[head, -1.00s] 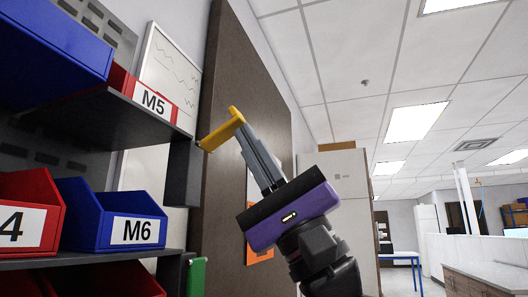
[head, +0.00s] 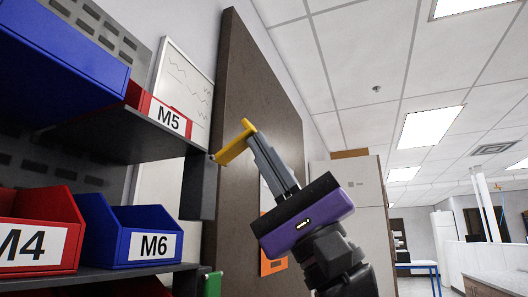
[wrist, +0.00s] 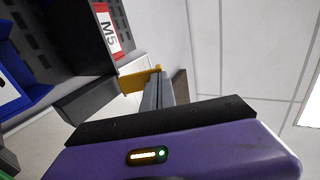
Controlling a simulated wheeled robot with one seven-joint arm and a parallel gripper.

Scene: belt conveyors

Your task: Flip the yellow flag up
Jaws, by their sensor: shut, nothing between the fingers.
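The yellow flag (head: 235,143) is a flat yellow piece at the side of the shelf unit's grey post, sticking out to the right and slanting upward. It also shows in the wrist view (wrist: 138,80). My gripper (head: 254,135) is purple and black with grey fingers. The fingers are shut with nothing between them. Their tips are at the flag's outer end, and appear to touch or nearly touch it; I cannot tell which. Part of the flag's outer end is behind the fingertips in the wrist view.
Shelves on the left hold a blue bin labelled M6 (head: 148,248), a red bin labelled M4 (head: 40,250) and a red bin labelled M5 (head: 165,117). A tall brown panel (head: 250,75) stands behind the flag. A green flag-like piece (head: 213,285) is below. Open room lies to the right.

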